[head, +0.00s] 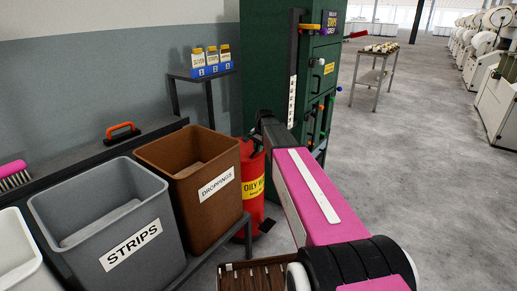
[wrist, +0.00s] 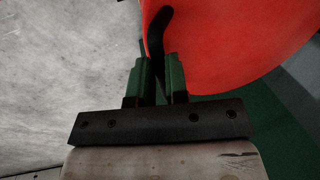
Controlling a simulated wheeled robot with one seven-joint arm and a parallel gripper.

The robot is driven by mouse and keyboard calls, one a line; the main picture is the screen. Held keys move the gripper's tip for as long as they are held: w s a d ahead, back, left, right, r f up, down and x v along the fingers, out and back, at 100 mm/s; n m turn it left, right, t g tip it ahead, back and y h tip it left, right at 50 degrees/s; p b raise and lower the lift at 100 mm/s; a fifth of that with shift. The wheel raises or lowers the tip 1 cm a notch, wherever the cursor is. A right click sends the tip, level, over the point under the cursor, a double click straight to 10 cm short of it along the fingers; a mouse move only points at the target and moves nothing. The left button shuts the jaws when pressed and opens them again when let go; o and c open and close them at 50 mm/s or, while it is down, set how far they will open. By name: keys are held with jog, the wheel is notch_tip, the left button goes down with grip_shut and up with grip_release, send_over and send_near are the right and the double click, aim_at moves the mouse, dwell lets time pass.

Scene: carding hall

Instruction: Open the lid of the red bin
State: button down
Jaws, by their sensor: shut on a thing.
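The red bin (head: 246,165) stands on the floor right of the brown bin, with a yellow "OILY" label on its side and a black pedal at its foot. My arm hides its right part and most of its top. In the wrist view a rounded red surface of the bin (wrist: 225,50) fills the upper right. A dark curved handle (wrist: 158,22) lies at its left edge. My gripper (wrist: 158,62), with green fingers, is shut on this handle. I cannot tell whether the lid is raised.
A brown "DROPPINGS" bin (head: 178,148) and a grey "STRIPS" bin (head: 75,205) stand on a rack at left. A green cabinet (head: 268,55) is behind the red bin. A small shelf (head: 205,74) holds bottles. The floor at right is clear up to a trolley (head: 373,73).

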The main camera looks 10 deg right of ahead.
jog(key=shift+r, duration=0.15)
jog(key=w+a+r, duration=0.7)
jog(key=r, duration=0.2)
jog(key=w+a+r+g+h, duration=0.1)
jog(key=w+a+r, duration=0.6)
jog(key=r, duration=0.3)
jog(key=shift+w+a+r, duration=0.15)
jog(key=shift+a+r, duration=0.05)
jog(key=shift+a, duration=0.05)
jog(key=c, duration=1.1)
grip_release()
jog(key=shift+d+r, duration=0.1)
